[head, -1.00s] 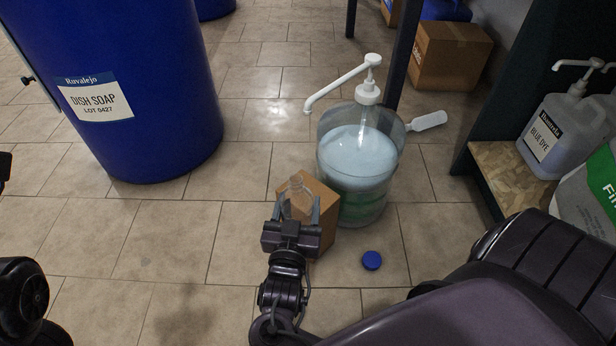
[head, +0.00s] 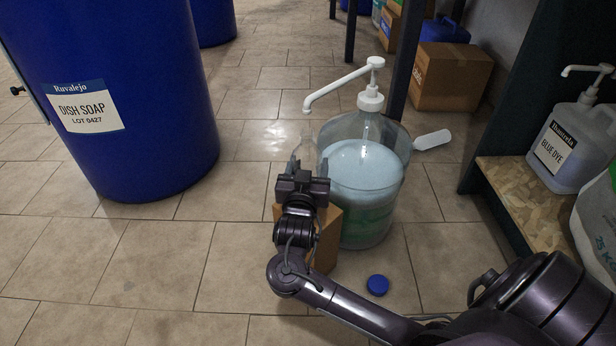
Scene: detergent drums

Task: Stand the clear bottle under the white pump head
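The clear bottle (head: 305,146) is upright in the head view, between the fingers of my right gripper (head: 307,168), which is shut on it. Its lower part is hidden behind the gripper. The white pump head (head: 340,87) tops a large clear jug (head: 365,205) of pale blue and green liquid. Its long spout points left, and the spout tip shows just above the bottle's neck in the picture. I cannot tell whether the two line up in depth. My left gripper is not in view.
A cardboard box (head: 328,240) stands beside the jug, partly behind my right wrist. A blue cap (head: 377,285) lies on the tiles. A large blue drum (head: 150,150) stands left. A shelf (head: 510,185) with a blue dye jug (head: 570,150) is right. Floor between drum and box is clear.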

